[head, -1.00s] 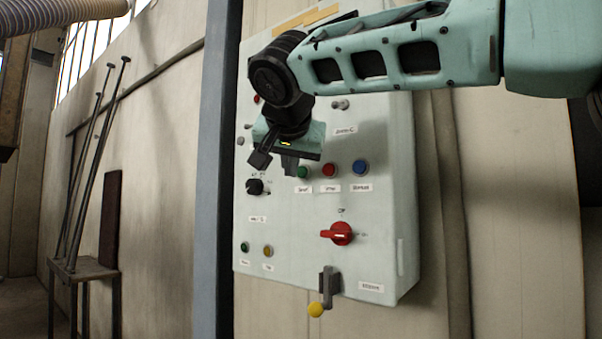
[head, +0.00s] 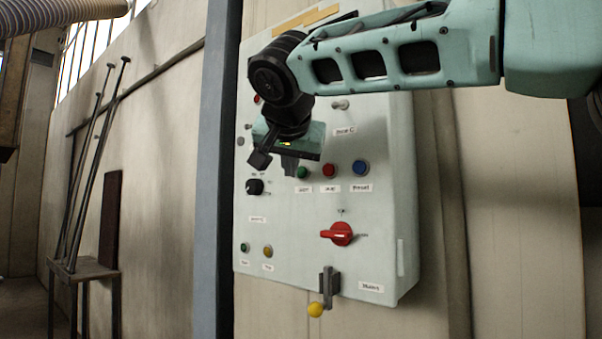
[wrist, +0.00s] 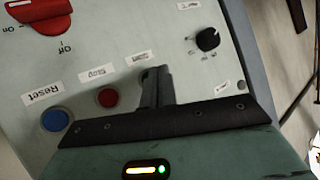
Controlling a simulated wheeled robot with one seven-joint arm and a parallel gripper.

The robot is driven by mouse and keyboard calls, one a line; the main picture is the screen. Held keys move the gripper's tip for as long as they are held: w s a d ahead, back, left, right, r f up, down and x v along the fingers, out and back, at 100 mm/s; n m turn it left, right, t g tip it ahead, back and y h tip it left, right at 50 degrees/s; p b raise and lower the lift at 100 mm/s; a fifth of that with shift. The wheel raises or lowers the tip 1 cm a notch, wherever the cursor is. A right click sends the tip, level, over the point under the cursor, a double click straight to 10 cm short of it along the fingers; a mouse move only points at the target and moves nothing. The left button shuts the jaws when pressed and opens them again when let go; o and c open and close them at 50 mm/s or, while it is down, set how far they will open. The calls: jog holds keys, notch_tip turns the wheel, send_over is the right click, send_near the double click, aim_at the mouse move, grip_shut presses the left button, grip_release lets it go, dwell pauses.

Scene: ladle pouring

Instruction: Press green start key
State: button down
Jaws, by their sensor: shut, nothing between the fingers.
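The green start key (head: 303,172) is the left one in a row of three round buttons on the pale control panel (head: 385,215). Its label below is blurred. My gripper (head: 289,168) is shut and empty, with its fingers just left of the green key in the head view. In the wrist view the shut fingers (wrist: 160,82) cover most of the green key (wrist: 145,76), and only a sliver of green shows beside them. The fingertips are at or close to the key. I cannot tell whether they touch it or whether it is pressed in.
A red button (head: 328,171) and a blue Reset button (head: 360,168) sit right of the green key. A black knob (head: 255,187), a red rotary switch (head: 341,234), another green button (head: 245,247) and a yellow-knobbed lever (head: 315,309) are also on the panel.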

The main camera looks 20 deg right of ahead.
jog(key=shift+d, duration=0.1)
dwell(0.7)
jog(key=shift+w+d, duration=0.25)
jog(key=shift+w+d+b, duration=0.25)
jog(key=shift+d+b, duration=0.05)
dwell(1.0)
jog(key=shift+s+a, duration=0.1)
jog(key=shift+s+a+b, duration=0.35)
jog(key=shift+s+a, duration=0.05)
jog(key=shift+a, duration=0.15)
jog(key=shift+a, duration=0.1)
jog(key=s+a, duration=0.1)
jog(key=a, duration=0.1)
jog(key=s+a+b, duration=0.1)
jog(key=s, duration=0.1)
jog(key=shift+a, duration=0.4)
dwell(0.7)
